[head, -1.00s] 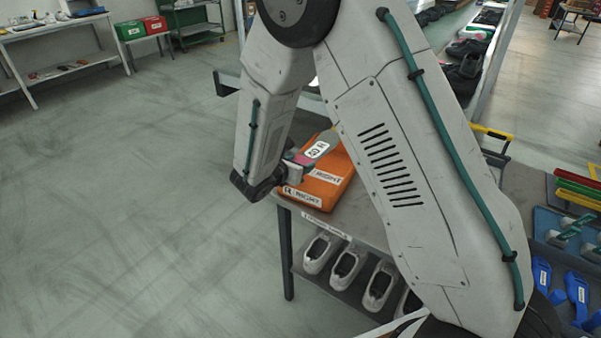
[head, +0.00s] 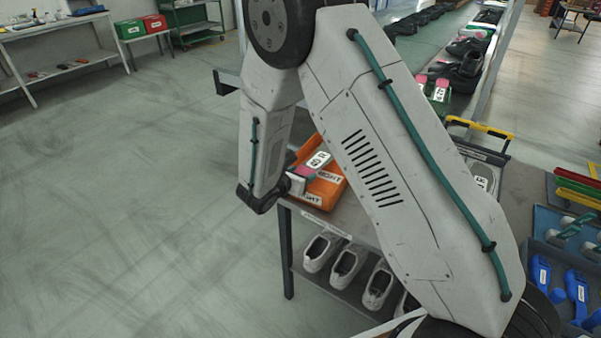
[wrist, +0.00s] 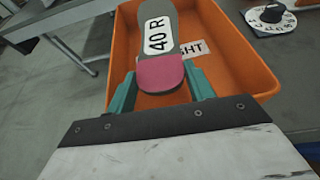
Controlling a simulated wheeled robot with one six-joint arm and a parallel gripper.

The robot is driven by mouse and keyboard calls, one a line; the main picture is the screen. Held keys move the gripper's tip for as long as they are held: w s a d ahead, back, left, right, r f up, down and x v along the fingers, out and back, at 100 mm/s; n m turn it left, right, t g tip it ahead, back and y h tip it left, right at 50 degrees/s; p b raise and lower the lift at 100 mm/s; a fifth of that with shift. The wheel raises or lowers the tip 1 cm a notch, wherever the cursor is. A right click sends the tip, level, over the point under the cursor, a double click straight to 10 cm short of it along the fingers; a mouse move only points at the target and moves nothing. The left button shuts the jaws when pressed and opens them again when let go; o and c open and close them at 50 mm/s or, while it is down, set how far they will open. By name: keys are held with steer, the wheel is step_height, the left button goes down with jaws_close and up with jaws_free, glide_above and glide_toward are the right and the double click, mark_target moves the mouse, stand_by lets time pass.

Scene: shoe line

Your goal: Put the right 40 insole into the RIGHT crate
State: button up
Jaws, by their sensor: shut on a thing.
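The right 40 insole is grey with a pink end and a white label reading "40 R" (wrist: 158,35). It also shows in the head view (head: 318,161). My gripper (wrist: 161,88) is shut on the pink end, with one teal finger on each side of it. The RIGHT crate (wrist: 235,45) is a shallow orange tray on a grey table, and it shows in the head view (head: 325,191) too. The insole is held over the crate, its grey end pointing toward the far side. I cannot tell whether it touches the crate floor. The crate's inside label is partly hidden by the insole.
A round dial-like plate (wrist: 271,18) lies on the table right of the crate. White shoes (head: 347,265) stand on the shelf below. A conveyor (head: 426,45) with dark shoes runs behind. Trays with blue tools (head: 577,290) are at the right. The floor at left is clear.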

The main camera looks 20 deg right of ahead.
steer(key=o, duration=1)
steer(key=shift+c, duration=0.2)
